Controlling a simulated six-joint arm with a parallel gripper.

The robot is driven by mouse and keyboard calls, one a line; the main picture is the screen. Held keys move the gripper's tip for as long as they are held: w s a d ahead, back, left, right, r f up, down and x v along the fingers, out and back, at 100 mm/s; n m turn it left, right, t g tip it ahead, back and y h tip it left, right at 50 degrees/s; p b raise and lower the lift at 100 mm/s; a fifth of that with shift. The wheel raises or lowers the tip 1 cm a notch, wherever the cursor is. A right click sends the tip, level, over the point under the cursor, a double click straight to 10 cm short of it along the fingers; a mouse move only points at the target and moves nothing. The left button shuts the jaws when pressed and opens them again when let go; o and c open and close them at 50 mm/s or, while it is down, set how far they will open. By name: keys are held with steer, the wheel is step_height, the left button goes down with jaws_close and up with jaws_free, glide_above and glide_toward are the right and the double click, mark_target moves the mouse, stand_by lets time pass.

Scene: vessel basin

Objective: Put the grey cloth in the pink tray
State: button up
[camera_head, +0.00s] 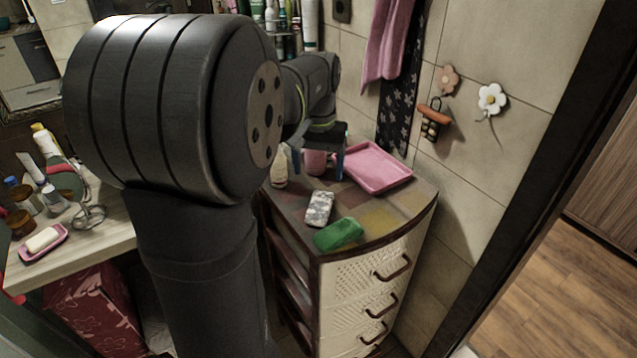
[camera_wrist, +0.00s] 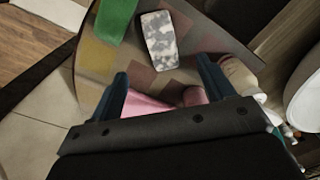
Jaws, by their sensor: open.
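The grey cloth (camera_head: 319,208), mottled grey and white, lies as a small folded block on the cabinet top. It also shows in the wrist view (camera_wrist: 158,40), beyond the fingertips. The pink tray (camera_head: 378,168) lies at the back right of the cabinet top, against the tiled wall. In the wrist view only a pink part of it (camera_wrist: 145,105) shows between the fingers. My gripper (camera_head: 318,165) is open and empty, above the back of the cabinet top, behind the cloth and left of the tray. Its two blue fingers point down and are apart in the wrist view (camera_wrist: 162,72).
A green cloth or sponge (camera_head: 338,234) lies in front of the grey cloth, near the front edge. A pink cup (camera_head: 315,162) stands by my fingers, and a pale bottle (camera_head: 280,168) stands left of it. The cabinet top is clear right of the grey cloth.

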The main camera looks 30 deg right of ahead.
stand_by(0.4)
step_height(320, 180, up, 4)
steer(key=s+a+t+h, duration=0.1)
steer(key=s+t+h, duration=0.1)
steer(key=t+h, duration=0.1)
glide_above(322, 194)
steer(key=s+a, duration=0.1)
steer(key=s, duration=0.1)
steer(key=f, duration=1.1)
steer(key=shift+a+f, duration=0.1)
steer(key=shift+a, duration=0.1)
steer(key=shift+w+x, duration=0.2)
steer(key=shift+x, duration=2.45)
steer(key=shift+a, duration=0.15)
steer(key=c, duration=1.1)
steer(key=shift+c, duration=0.2)
